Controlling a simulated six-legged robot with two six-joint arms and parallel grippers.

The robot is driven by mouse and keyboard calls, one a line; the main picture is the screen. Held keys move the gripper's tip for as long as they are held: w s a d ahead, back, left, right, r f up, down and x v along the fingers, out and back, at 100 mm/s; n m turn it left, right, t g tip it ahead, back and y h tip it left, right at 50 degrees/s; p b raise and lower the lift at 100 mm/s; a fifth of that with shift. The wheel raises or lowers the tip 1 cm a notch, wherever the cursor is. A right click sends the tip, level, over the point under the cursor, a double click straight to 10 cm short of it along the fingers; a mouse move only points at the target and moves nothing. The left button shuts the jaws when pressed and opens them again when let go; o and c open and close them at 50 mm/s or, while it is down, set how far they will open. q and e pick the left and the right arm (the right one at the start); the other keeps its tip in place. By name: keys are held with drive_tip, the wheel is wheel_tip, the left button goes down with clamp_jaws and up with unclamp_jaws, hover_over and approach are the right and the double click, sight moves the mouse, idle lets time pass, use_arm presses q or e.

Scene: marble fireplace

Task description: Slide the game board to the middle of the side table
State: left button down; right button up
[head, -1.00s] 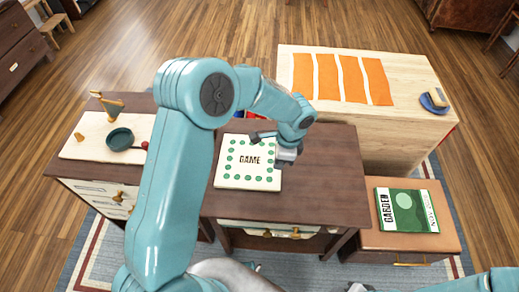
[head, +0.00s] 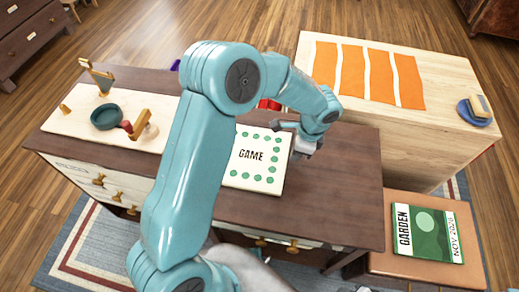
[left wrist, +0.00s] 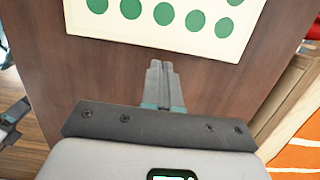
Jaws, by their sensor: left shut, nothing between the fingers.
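The game board (head: 252,169) is a flat cream square marked GAME, with green dots around its border. It lies flat on the dark brown side table (head: 345,195), its left part hidden behind my left arm. My left gripper (head: 299,152) is just off the board's right edge. In the left wrist view the same gripper (left wrist: 160,70) is shut and empty. Its fingertips point at the edge of the board (left wrist: 190,40), with a narrow strip of brown wood between them in the picture. What looks like my right gripper (left wrist: 12,120) shows at the left edge, its jaws unclear.
A cream board (head: 70,128) with a green pan (head: 107,116) lies at the left. A pale wooden table (head: 425,135) with orange strips (head: 380,76) stands at the back right. A green GARDEN magazine (head: 428,232) lies on a stool to the right. Brown tabletop right of the game board is clear.

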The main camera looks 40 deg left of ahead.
sight(255, 155)
use_arm(q)
drive_tip(key=shift+f, duration=0.25)
drive_tip(key=shift+a, duration=0.35)
drive_tip(key=s+a, duration=0.2)
drive_tip(key=a, duration=0.1)
drive_tip(key=s+a, duration=0.2)
drive_tip(key=a, duration=0.1)
drive_tip(key=s+a+b, duration=0.1)
drive_tip(key=a, duration=0.2)
drive_tip(key=shift+s+a, duration=0.4)
drive_tip(key=shift+f, duration=0.45)
drive_tip(key=shift+w+d+f+b, duration=0.1)
drive_tip(key=shift+f+b, duration=0.15)
drive_tip(key=shift+b, duration=0.15)
drive_tip(key=shift+d+f, duration=0.1)
drive_tip(key=shift+d, duration=0.05)
